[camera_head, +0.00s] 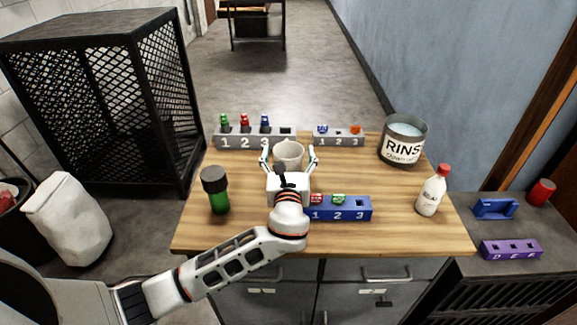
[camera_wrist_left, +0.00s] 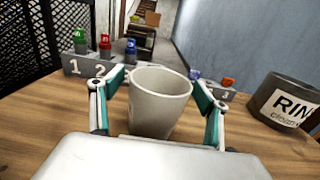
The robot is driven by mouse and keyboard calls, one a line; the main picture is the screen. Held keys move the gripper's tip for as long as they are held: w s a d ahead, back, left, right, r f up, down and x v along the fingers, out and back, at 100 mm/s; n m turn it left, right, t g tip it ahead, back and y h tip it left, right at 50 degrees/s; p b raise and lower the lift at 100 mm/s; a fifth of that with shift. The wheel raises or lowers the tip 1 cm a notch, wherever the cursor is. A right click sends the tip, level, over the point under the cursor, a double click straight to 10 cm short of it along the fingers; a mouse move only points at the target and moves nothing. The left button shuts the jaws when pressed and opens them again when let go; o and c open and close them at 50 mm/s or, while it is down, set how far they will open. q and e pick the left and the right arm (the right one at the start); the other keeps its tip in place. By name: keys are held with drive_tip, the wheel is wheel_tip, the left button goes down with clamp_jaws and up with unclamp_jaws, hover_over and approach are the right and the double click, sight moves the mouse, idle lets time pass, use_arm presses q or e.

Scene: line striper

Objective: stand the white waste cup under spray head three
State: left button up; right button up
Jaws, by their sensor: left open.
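The white waste cup (camera_head: 288,148) stands upright on the wooden table, just in front of the back racks. In the left wrist view the cup (camera_wrist_left: 158,105) fills the space between the fingers. My left gripper (camera_head: 289,157) is open, with one finger on each side of the cup; small gaps seem to show, and contact is hard to tell. The grey back-left rack (camera_head: 256,142) is numbered 1, 2, 3 and holds green, red and blue pieces. I cannot tell which part is spray head three. My right gripper is not in view.
A second grey rack (camera_head: 338,142), a rinse tin (camera_head: 403,140), a white bottle (camera_head: 432,191), a green dark-capped jar (camera_head: 215,190) and a blue numbered block (camera_head: 350,208) stand on the table (camera_head: 390,232). Bare wood lies between the block and the tin.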

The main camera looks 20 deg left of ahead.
use_arm(q)
drive_tip(key=c, duration=1.3)
drive_tip(key=shift+r, duration=0.15)
